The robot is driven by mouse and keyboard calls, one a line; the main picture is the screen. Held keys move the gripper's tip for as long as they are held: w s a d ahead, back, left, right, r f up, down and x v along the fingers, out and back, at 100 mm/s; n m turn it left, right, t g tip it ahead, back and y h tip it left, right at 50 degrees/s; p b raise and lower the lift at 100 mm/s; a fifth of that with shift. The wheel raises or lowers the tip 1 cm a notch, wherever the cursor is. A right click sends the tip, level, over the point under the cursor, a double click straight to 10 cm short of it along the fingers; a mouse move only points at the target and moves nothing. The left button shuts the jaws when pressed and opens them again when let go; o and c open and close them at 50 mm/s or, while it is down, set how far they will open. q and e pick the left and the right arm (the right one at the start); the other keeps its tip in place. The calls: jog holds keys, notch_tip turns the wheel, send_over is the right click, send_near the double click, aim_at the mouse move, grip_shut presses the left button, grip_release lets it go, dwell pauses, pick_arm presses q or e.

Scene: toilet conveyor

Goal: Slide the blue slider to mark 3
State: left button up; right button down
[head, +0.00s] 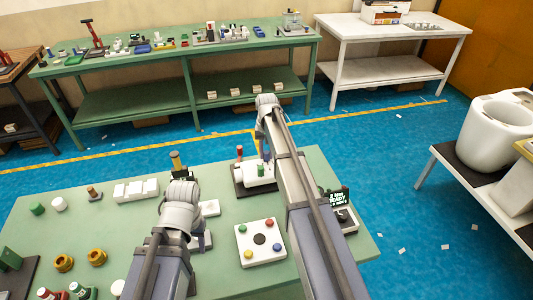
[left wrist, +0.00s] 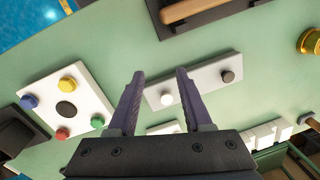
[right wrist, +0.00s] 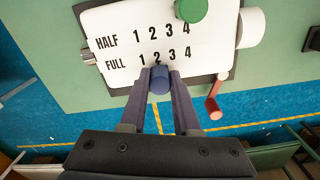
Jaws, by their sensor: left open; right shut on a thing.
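The blue slider (right wrist: 159,79) is a round blue knob at the lower edge of a white board (right wrist: 118,25) marked HALF 1 2 3 4 and FULL 1 2 3 4. It sits below the FULL row, nearest mark 2 as far as I can tell. My right gripper (right wrist: 160,74) is shut on it, one finger on each side. A green knob (right wrist: 191,9) is at the HALF row near 4. In the head view the board (head: 257,174) is partly hidden by my right arm. My left gripper (left wrist: 160,73) is open and empty above a white two-knob block (left wrist: 200,79).
A red handle (right wrist: 213,106) sticks out beside the board, right of my right gripper. A white button panel (head: 260,241) stands near the board. A small display (head: 337,198) is at the right. Several jars and rings lie at the left of the green table (head: 100,215).

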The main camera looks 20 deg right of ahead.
aim_at(261, 161)
dwell(0.6)
jog(key=shift+a, duration=1.05)
jog(key=c, duration=0.6)
grip_release()
jog(key=shift+c, duration=0.2)
jog(key=shift+r, duration=0.15)
notch_tip(261, 161, up, 8)
jog(key=p, duration=0.7)
jog(key=shift+f+p, duration=0.25)
jog(key=shift+p, duration=0.15)
